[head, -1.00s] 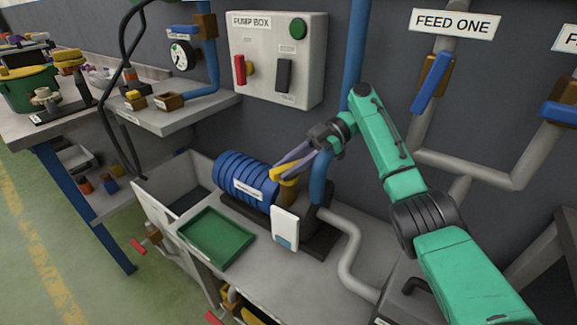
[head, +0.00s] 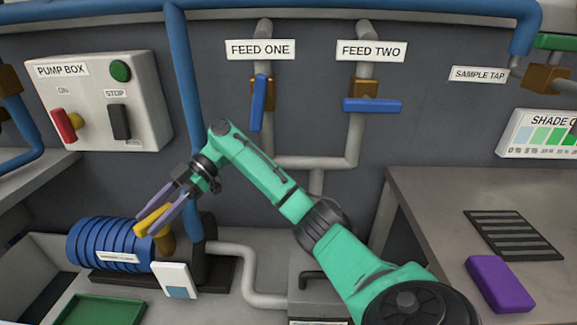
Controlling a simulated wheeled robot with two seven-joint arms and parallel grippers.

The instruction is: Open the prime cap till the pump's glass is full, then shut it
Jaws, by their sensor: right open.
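The blue ribbed pump (head: 100,243) lies at the lower left on a dark base. A yellow cap (head: 152,219) sits on the brass neck (head: 166,243) at its right end. My right gripper (head: 153,222) reaches down to the yellow cap with its two fingers apart, one on each side of it. I cannot tell whether the fingers touch it. A white panel with a small window, which looks like the glass (head: 179,284), stands in front of the pump. Blue shows in the window's lower part; the exact level is too small to read. My left gripper is out of view.
The pump box (head: 98,105) with a red ON lever and dark STOP handle hangs above the pump. Feed one's blue handle (head: 258,103) is upright; feed two's (head: 372,105) is level. A green tray (head: 100,311) lies below the pump. A purple block (head: 499,284) is at right.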

